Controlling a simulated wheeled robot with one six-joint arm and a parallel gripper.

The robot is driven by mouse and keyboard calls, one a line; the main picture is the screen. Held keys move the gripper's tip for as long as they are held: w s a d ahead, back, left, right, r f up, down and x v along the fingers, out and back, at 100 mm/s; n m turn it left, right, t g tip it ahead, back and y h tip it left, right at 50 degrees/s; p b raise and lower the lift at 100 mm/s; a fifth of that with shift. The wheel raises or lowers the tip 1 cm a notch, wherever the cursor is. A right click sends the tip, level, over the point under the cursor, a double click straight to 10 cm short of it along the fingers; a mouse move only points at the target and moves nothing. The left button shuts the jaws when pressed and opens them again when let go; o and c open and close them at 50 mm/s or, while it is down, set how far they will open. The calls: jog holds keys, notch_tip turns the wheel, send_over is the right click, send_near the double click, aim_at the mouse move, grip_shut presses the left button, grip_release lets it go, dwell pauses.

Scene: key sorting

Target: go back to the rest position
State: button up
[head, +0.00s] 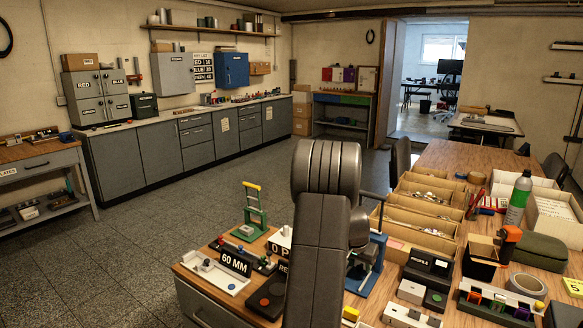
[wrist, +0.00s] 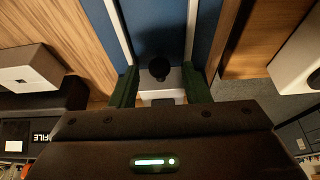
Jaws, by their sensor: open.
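In the wrist view my gripper (wrist: 160,82) shows two green fingers standing apart. Between them are a dark round knob (wrist: 159,68) and a pale block, with a blue surface (wrist: 150,20) flanked by pale rails beyond. I cannot tell whether the fingers touch the block. In the head view my dark arm (head: 322,230) rises in front of the workbench, and it hides my gripper. A blue frame-like stand (head: 375,263) shows just right of the arm.
Open floor (head: 130,240) lies left.

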jog(key=shift+s+a+f, duration=0.15)
jog(key=shift+s+a, duration=0.2)
jog(key=shift+s, duration=0.1)
